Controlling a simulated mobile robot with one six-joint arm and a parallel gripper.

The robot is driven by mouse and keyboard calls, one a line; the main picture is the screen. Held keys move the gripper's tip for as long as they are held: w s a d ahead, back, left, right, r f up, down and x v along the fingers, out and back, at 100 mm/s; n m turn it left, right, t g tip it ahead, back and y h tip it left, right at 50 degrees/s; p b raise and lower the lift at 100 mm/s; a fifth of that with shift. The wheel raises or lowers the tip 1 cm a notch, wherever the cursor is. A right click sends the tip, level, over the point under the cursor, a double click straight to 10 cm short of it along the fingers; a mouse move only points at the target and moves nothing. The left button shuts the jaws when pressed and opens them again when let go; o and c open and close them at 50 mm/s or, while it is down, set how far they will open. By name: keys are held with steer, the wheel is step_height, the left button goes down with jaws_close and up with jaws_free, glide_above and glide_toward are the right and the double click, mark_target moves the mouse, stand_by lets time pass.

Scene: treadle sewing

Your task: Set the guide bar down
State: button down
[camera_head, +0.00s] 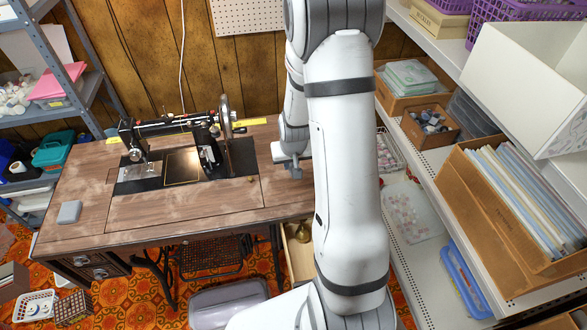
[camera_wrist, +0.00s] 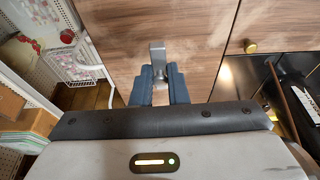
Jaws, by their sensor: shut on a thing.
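My gripper (camera_wrist: 159,86) is shut on the guide bar (camera_wrist: 157,52), a small grey metal piece with a blocky end that sticks out past the blue-grey fingertips. Its lower part is hidden between the fingers. In the head view my gripper (camera_head: 295,173) is over the right end of the wooden sewing table (camera_head: 232,205), right of the black sewing machine (camera_head: 180,140). The bar cannot be made out there. Below it in the wrist view is the bare wooden tabletop (camera_wrist: 120,25); I cannot tell whether it touches the wood.
A small brass knob (camera_wrist: 250,46) is on the tabletop, near the machine's black bed (camera_wrist: 295,65). A white wire basket (camera_head: 387,152) and crowded shelves (camera_head: 440,140) stand close on the right. The table's front strip is clear.

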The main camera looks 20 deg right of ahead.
mark_target(291, 180)
steer(key=shift+f+b, duration=0.8)
steer(key=shift+f, duration=1.35)
steer(key=shift+f, duration=0.25)
steer(key=c, duration=1.4)
jaws_free()
steer(key=shift+r, duration=0.1)
steer(key=shift+c, duration=0.2)
